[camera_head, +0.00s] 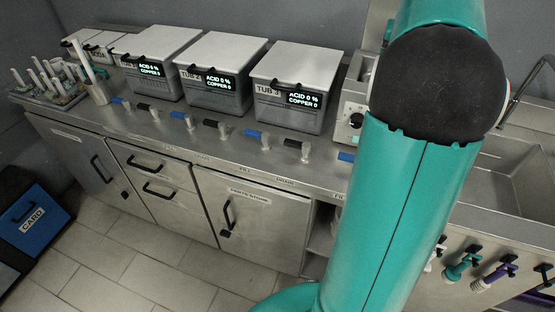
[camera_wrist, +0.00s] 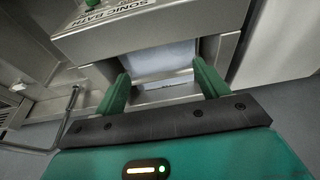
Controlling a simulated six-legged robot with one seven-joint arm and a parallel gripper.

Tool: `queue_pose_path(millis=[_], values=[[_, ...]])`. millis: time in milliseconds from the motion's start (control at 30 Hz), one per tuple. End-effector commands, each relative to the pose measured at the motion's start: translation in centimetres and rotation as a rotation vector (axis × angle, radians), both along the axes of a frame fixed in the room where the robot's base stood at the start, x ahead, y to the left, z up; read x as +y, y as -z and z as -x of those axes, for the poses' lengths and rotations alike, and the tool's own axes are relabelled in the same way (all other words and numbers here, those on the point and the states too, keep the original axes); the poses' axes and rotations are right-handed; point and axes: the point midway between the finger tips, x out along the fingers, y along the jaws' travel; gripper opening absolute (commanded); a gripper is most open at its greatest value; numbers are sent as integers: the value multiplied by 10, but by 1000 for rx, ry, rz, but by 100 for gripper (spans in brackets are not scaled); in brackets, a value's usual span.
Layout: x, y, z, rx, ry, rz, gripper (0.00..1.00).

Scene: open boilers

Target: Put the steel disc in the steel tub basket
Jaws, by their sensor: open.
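My gripper (camera_wrist: 160,70) shows in the wrist view with two green fingers spread apart and nothing visibly held between them. The fingers are over or in front of the opening of a steel unit labelled SONIC BATH (camera_wrist: 125,38). A pale, bluish-white surface (camera_wrist: 165,58) shows inside that opening, between the fingers; I cannot tell what it is. I cannot make out the steel disc or the steel tub basket in either view. My teal arm hides part of the counter in the head view, and the gripper is out of that view.
Lidded tubs, including one marked TUB 2 (camera_head: 212,97) and one marked TUB 3 (camera_head: 290,112), stand on the steel counter (camera_head: 180,140). Blue and black valve handles line its front. A steel sink (camera_head: 515,165) is at right. A blue box marked CARD (camera_head: 33,217) stands on the tiled floor.

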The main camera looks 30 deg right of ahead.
Motion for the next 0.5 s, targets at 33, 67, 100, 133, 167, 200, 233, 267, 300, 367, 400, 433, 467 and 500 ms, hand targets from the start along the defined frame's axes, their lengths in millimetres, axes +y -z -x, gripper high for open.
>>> queue_pose_path(millis=[33, 67, 100, 133, 167, 200, 233, 267, 300, 367, 400, 433, 467, 500], values=[[28, -7, -7, -17, -42, 0, 73], [46, -9, -10, -25, -69, 0, 73], [71, -11, -13, -38, -106, 0, 73], [91, -13, -15, -47, -137, 0, 73], [111, -14, -16, -55, -167, 1, 73], [137, -15, -16, -67, -206, 1, 73], [157, -15, -15, -75, -237, 2, 73], [176, -14, -14, -82, -268, 4, 73], [201, -13, -10, -92, -309, 7, 73], [237, -10, -3, -106, -373, 12, 73], [261, -7, 3, -114, -414, 16, 73], [279, -4, 9, -121, -446, 20, 73], [295, -1, 15, -127, -478, 24, 73], [317, 4, 24, -134, -520, 29, 73]])
